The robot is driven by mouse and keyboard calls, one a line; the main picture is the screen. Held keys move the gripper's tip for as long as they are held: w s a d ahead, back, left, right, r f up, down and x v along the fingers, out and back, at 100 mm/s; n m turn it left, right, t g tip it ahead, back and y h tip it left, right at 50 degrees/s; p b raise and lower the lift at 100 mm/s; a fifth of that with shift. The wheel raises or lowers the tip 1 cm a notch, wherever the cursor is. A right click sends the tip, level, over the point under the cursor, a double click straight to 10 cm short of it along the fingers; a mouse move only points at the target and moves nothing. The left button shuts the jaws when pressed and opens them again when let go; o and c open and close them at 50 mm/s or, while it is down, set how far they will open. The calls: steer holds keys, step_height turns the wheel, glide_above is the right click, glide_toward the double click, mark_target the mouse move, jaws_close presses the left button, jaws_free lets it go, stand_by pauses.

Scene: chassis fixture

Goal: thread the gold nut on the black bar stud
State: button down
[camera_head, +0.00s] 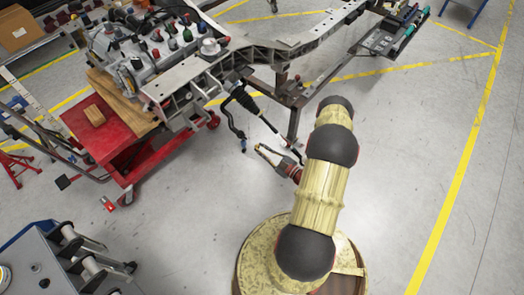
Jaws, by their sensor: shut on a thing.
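My gripper (262,149) is at the centre of the picture, left of my arm, with its fingertips pointing left. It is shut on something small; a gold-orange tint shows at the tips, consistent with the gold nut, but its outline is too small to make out. A black bar (246,102) with a ribbed boot hangs from the chassis above the gripper and slants down to the right. Its thin end comes close above the gripper. The stud's thread is too small to see, and I cannot tell whether the nut touches it.
The grey chassis frame (285,50) spans the top on a metal stand (294,121). A curved black arm (232,122) hangs left of the gripper. A red lift cart (103,140) carries an engine (150,50). A grey machine (45,262) is lower left. Floor at right is clear.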

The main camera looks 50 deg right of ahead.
mark_target(257, 146)
steer(key=shift+w+a, duration=0.2)
steer(key=shift+w, duration=2.1)
steer(key=shift+f+b, duration=0.1)
steer(key=shift+b, duration=0.2)
steer(key=shift+w, duration=0.25)
steer(key=shift+w, duration=0.5)
steer(key=shift+w+b, duration=0.25)
steer(key=shift+b, duration=0.1)
steer(key=c, duration=1.7)
jaws_free()
